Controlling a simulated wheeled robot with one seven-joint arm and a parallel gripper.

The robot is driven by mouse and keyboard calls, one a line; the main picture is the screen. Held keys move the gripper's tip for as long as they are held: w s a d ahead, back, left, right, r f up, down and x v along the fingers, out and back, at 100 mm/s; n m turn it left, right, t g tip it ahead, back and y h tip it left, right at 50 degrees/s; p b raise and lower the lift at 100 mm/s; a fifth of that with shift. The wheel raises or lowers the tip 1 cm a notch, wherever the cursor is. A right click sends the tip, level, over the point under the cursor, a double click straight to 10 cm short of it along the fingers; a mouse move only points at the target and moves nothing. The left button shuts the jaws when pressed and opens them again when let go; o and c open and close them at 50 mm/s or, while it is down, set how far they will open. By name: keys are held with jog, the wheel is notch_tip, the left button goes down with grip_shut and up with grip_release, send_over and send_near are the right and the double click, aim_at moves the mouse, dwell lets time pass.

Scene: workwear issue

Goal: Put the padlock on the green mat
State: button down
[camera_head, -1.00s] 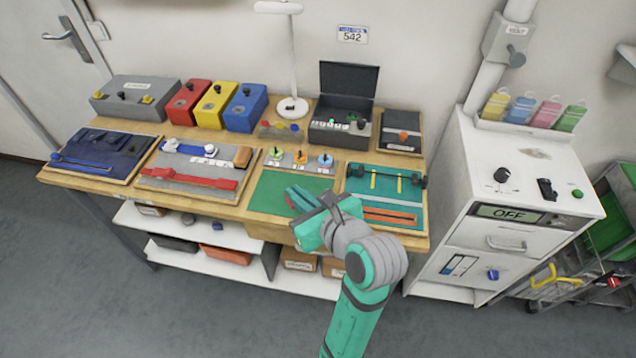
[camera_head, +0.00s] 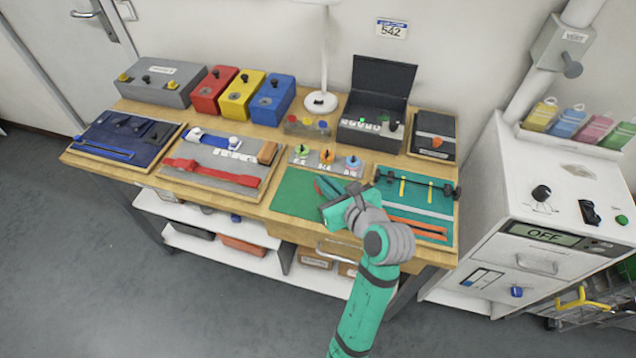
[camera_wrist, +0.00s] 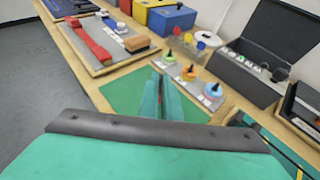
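The green mat (camera_head: 293,192) lies flat near the front edge of the wooden bench, and it also shows in the wrist view (camera_wrist: 122,96). Its visible part is bare; my gripper covers its right part. My gripper (camera_head: 322,186) reaches over the mat's right side from the front. I cannot make out the padlock for certain; small red, yellow and blue pieces (camera_head: 306,125) stand by the lamp, too small to identify.
A strip with three coloured discs (camera_head: 327,160) lies right behind the mat. A grey board with a red tool (camera_head: 212,172) is to the left, a teal board (camera_head: 425,205) to the right. An open black case (camera_head: 372,130) and a lamp (camera_head: 321,102) stand behind.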

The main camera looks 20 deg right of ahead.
jog(key=f, duration=0.2)
jog(key=w+f, duration=0.1)
jog(key=f, duration=0.1)
jog(key=shift+w+a, duration=0.1)
jog(key=shift+w+a+f, duration=0.1)
jog(key=shift+a+f, duration=0.1)
jog(key=shift+a, duration=0.1)
jog(key=shift+d+f, duration=0.1)
jog(key=shift+d, duration=0.05)
jog(key=c, duration=2)
grip_release()
jog(key=shift+d, duration=0.1)
